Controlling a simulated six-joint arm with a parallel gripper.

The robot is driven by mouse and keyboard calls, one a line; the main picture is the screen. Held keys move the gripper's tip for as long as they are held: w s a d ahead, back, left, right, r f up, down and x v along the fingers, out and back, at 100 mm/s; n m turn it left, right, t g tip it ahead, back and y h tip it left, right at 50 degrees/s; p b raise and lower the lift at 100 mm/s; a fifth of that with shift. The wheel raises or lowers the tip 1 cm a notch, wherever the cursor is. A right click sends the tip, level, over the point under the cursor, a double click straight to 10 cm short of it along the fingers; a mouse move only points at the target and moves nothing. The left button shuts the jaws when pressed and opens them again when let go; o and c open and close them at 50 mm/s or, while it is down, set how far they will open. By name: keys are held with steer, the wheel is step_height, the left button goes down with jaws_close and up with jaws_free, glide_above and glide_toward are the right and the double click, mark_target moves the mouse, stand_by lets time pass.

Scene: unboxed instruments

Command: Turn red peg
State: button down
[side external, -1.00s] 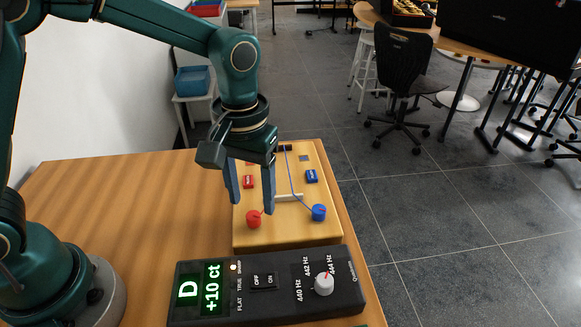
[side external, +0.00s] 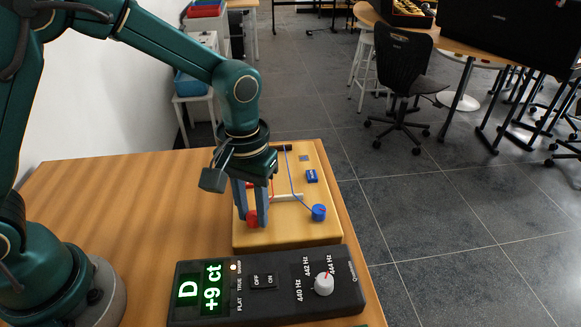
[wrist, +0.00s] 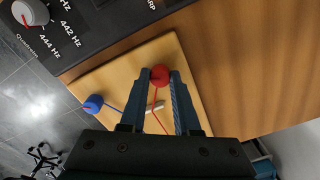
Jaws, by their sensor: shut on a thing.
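The red peg (side external: 252,219) stands near the front left of a yellow wooden board (side external: 290,236). My gripper (side external: 257,222) points down at it, with its blue-grey fingers shut on the peg's two sides. The peg also shows between the fingertips in the wrist view (wrist: 160,75), where a red string runs from it. A blue peg (side external: 319,212) with a blue string stands to the right on the board. A dark tuner (side external: 268,304) in front of the board reads "D" and "+9 ct" in green.
The tuner has a grey knob (side external: 324,284) and an off/on switch. The wooden table (side external: 120,190) is clear to the left of the board.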

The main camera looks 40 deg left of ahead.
mark_target(254, 215)
steer(key=m, duration=0.3)
steer(key=shift+m, duration=0.3)
steer(key=c, duration=0.6)
jaws_free()
steer(key=shift+c, duration=0.2)
steer(key=shift+r, duration=2.6)
